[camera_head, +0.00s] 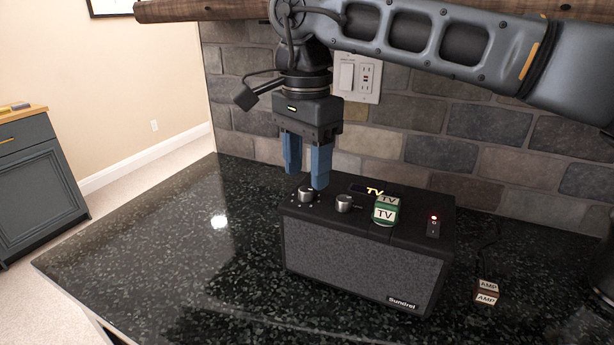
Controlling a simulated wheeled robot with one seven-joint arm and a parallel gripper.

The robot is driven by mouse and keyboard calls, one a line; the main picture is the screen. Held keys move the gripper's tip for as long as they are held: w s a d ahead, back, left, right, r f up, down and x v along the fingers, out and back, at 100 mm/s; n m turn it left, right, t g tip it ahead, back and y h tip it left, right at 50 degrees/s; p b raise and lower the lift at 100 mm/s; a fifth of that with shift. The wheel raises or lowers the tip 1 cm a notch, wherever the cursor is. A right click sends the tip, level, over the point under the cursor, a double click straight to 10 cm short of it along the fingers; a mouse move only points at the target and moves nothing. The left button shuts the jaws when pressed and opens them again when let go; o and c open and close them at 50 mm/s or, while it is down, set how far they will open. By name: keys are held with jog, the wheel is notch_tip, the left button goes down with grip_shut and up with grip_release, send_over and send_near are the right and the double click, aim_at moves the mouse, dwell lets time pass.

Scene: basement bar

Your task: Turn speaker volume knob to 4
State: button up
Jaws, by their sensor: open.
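The black speaker (362,264) with a grey grille stands on the dark counter. Its top has two silver knobs: a left knob (305,194) with small marks around it, and a second knob (344,203) to its right. I cannot read the marks or tell which knob is for volume. My gripper (306,180) points down over the left end of the speaker, its blue fingers apart. The fingertips are just above and around the left knob in the picture; contact cannot be told. A rocker switch (433,228) with a red light is at the right of the top.
A green and white block marked TV (386,211) sits on the speaker beside the second knob. A brown AMP block (486,293) lies on the counter (150,262) to the right. A stone wall (440,152) with a switch plate stands behind. The counter's left is clear.

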aim_at(306, 189)
jog(key=shift+f, duration=1.5)
jog(key=shift+c, duration=0.2)
grip_shut()
